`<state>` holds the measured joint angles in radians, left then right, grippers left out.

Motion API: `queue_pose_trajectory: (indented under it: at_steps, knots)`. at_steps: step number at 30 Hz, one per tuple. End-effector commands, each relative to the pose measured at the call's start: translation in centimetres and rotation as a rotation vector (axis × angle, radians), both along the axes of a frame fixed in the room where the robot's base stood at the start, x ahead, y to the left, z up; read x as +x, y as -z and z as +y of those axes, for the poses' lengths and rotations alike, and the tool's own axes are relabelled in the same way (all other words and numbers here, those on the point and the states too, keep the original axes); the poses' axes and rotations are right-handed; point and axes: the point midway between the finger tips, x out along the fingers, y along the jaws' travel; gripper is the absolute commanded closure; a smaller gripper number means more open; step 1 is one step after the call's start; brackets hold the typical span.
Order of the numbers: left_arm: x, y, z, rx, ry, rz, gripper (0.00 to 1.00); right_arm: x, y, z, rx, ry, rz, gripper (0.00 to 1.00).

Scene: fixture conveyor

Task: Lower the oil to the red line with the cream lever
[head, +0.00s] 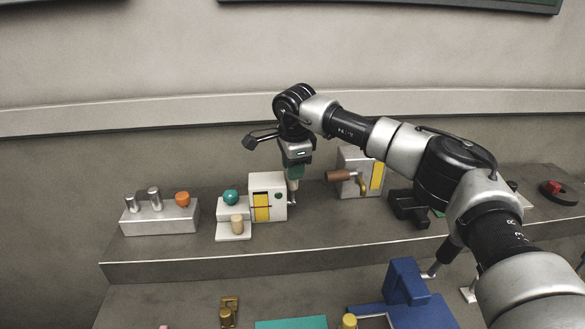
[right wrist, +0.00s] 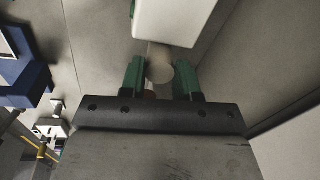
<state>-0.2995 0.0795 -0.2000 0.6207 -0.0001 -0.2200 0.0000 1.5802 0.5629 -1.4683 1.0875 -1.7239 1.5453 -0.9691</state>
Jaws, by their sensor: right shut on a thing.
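A white box (head: 281,184) on the shelf has a yellow oil window (head: 262,214) in its front. A thin reddish line crosses the window, and yellow shows above and below it. My right gripper (head: 294,182) points down at the right side of this box. In the right wrist view its green fingers (right wrist: 160,80) are shut on a cream lever knob (right wrist: 160,68), next to the white box (right wrist: 175,18). The fingers hide most of the lever in the head view. My left gripper is not in view.
A second box (head: 350,158) with a yellow window and brown handle (head: 340,176) stands to the right. Left are a teal ball (head: 231,197), a tan knob (head: 237,222) and a grey block (head: 160,219) with an orange knob. A blue fixture (head: 405,282) sits lower in front.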

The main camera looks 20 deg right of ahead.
Motion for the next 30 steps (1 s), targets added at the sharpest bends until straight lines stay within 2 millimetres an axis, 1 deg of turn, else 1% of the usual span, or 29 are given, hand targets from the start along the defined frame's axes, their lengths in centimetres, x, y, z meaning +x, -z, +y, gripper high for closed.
queue_pose_trajectory:
  at_steps: [1,7,11,21,22,26,30]
  knots:
    - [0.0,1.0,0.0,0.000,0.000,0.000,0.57,-0.3,0.5,0.0,-0.009,-0.004,-0.028,1.00]
    - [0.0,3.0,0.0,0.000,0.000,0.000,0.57,-1.5,0.7,0.4,-0.034,-0.004,-0.118,1.00]
    - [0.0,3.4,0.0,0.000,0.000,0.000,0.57,-1.9,0.6,0.5,-0.041,-0.001,-0.148,1.00]
    - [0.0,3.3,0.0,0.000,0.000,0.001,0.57,-1.9,0.4,0.6,-0.040,-0.001,-0.152,1.00]
    - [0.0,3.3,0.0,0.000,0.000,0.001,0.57,-1.9,0.4,0.6,-0.040,-0.001,-0.152,0.64]
    - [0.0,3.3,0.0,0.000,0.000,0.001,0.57,-1.9,0.4,0.6,-0.040,-0.001,-0.152,0.44]
    - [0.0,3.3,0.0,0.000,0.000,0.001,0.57,-1.9,0.4,0.6,-0.041,0.000,-0.151,0.43]
